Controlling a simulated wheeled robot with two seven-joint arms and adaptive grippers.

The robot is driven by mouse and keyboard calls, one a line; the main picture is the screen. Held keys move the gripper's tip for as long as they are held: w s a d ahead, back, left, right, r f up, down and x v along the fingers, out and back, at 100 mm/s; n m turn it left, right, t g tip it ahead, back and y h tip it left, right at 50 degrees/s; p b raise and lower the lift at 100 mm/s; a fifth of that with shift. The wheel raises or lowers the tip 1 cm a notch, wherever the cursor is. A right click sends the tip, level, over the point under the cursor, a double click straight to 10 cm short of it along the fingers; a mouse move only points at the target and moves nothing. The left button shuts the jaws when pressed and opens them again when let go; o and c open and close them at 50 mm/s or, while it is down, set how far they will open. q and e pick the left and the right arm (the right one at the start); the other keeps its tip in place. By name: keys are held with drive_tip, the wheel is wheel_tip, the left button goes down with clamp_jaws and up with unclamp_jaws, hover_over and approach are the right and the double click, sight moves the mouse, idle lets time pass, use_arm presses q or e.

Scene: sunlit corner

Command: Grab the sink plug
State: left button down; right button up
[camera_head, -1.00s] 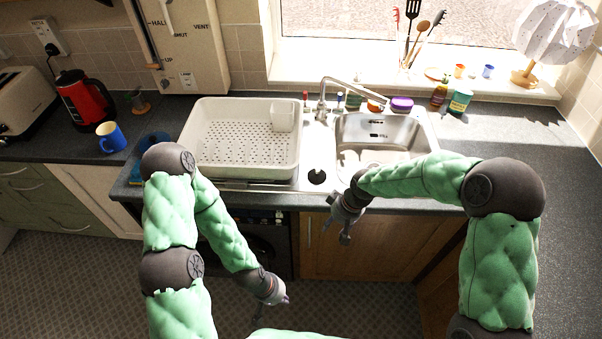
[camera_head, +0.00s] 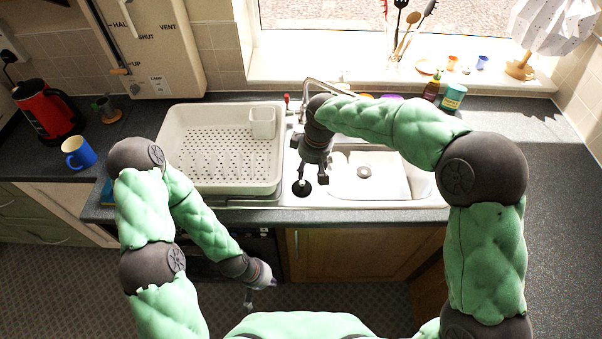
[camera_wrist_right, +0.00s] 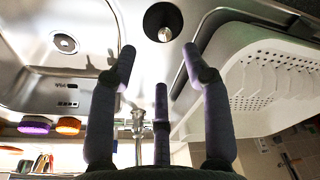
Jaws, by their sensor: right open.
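The sink plug (camera_head: 302,188) is a small dark round piece on the metal strip between the drying rack and the sink basin. In the right wrist view the plug (camera_wrist_right: 163,21) shows a pale metal knob at its centre. My right gripper (camera_head: 313,172) points down just above it, open and empty. In the wrist view the fingers of the right gripper (camera_wrist_right: 158,60) are spread, with the plug beyond their tips. My left gripper (camera_head: 262,284) hangs low in front of the cabinets, away from the counter; its jaws are too small to read.
The sink basin (camera_head: 345,187), with a round drain, lies right of the plug, and the white drying rack (camera_head: 180,181) left. The tap (camera_head: 325,85) stands behind, partly hidden by my right arm. Bottles, including a teal one (camera_head: 452,97), stand behind the basin.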

hover_over(302, 182)
drive_tip(key=d, duration=0.1)
drive_tip(key=f, duration=0.3)
drive_tip(key=f+b, duration=0.1)
drive_tip(key=shift+s+d+f, duration=0.15)
drive_tip(key=shift+s+d, duration=0.05)
drive_tip(key=shift+s, duration=0.1)
drive_tip(key=shift+w+a+f+b, duration=0.1)
drive_tip(key=shift+a+f+b, duration=0.1)
drive_tip(key=shift+f, duration=0.7)
drive_tip(key=shift+w+a+f+b, duration=0.1)
drive_tip(key=shift+a+f+b, duration=0.15)
drive_tip(key=shift+f, duration=0.65)
drive_tip(key=shift+w+a+f+b, duration=0.1)
drive_tip(key=shift+a+f+b, duration=0.1)
drive_tip(key=shift+f, duration=0.7)
use_arm(q)
drive_tip(key=shift+w+f, duration=0.2)
drive_tip(key=shift+f, duration=0.8)
use_arm(e)
clamp_jaws()
